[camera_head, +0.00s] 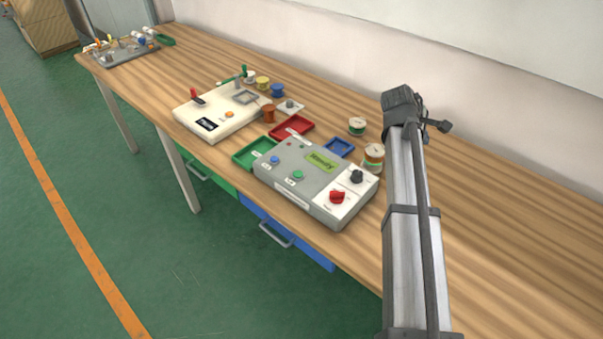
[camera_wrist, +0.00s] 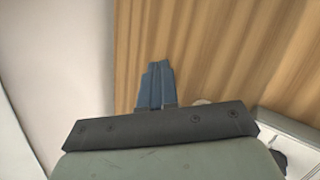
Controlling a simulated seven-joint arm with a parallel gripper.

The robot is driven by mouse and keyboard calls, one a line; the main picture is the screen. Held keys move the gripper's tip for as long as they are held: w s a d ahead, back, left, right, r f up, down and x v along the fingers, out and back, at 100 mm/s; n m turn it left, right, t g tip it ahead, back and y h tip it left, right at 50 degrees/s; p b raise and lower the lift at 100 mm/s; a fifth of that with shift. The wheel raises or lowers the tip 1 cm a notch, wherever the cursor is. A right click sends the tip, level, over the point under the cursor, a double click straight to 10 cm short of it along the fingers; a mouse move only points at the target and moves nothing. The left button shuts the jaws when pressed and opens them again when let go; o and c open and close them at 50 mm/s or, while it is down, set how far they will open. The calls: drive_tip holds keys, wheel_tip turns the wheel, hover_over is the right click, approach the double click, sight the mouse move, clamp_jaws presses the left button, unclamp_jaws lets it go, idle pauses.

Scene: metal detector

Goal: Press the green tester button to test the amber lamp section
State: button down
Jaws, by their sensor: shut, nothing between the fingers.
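A grey control box (camera_head: 318,208) stands on the wooden table in the head view. It carries a green button (camera_head: 298,175), a blue button (camera_head: 275,160), a red knob (camera_head: 337,197) and a black knob (camera_head: 357,177). A white device (camera_head: 215,130) with a small amber round part (camera_head: 229,114) stands further left. My gripper's fingers (camera_wrist: 155,85) are shut and empty in the wrist view, with bare wood behind them. In the head view my arm rises right of the grey box; its fingertips cannot be made out. A corner of a box with a dark knob (camera_wrist: 280,158) shows at lower right in the wrist view.
A green tray (camera_head: 254,152), a red tray (camera_head: 291,127) and a blue tray (camera_head: 340,147) lie around the grey box. Wire spools (camera_head: 374,156) stand close to my arm. A wall (camera_head: 510,130) runs behind the table. The table's right end is bare.

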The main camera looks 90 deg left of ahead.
drive_tip(key=s+a+r, duration=0.1)
drive_tip(key=s, duration=1.8)
drive_tip(key=r+n+t, duration=0.1)
drive_tip(key=r, duration=0.1)
hover_over(295, 175)
drive_tip(key=shift+f, duration=0.2)
drive_tip(key=shift+f, duration=4.4)
drive_tip(key=shift+f, duration=0.25)
drive_tip(key=shift+f, duration=0.15)
